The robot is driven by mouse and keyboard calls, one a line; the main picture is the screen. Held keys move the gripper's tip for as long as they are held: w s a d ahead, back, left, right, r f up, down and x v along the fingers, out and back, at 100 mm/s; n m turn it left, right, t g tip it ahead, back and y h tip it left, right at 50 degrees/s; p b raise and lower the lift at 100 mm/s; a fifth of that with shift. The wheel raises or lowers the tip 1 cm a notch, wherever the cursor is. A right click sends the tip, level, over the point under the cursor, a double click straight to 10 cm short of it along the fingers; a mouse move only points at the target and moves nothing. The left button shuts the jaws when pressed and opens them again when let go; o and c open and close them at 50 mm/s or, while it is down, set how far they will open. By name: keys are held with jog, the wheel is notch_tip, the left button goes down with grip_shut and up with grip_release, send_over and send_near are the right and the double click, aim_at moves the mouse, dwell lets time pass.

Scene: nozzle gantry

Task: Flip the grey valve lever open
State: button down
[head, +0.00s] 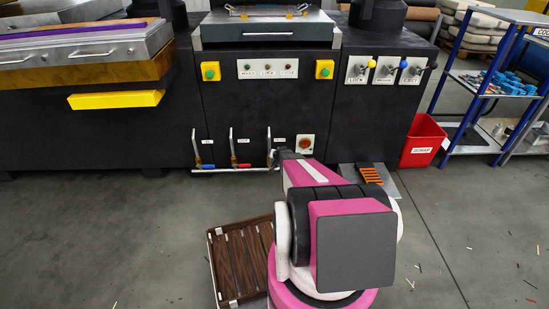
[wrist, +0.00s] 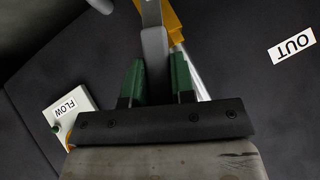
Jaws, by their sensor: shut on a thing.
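The grey valve lever (wrist: 153,45) stands between the green fingertips of my gripper (wrist: 155,82) in the wrist view. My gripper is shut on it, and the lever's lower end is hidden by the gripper. A brass-yellow valve body (wrist: 173,20) and a silver pipe (wrist: 194,75) show behind the lever. In the head view, the grey lever (head: 271,157) is the rightmost of three on the low pipe. My arm partly covers it there, and the fingertips are hard to make out.
A lever with a blue end (head: 205,166) and one with a red end (head: 241,165) stand to the left on the same pipe. A red-buttoned box (head: 305,143) is close on the right. A red scrap bin (head: 423,142) stands further right. A brown slatted crate (head: 222,268) lies on the floor.

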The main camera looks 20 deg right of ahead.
jog(key=c, duration=1)
grip_release()
jog(key=shift+o, duration=0.2)
jog(key=shift+s, duration=0.1)
jog(key=v, duration=1)
jog(key=shift+s+r, duration=0.25)
jog(key=shift+r, duration=0.05)
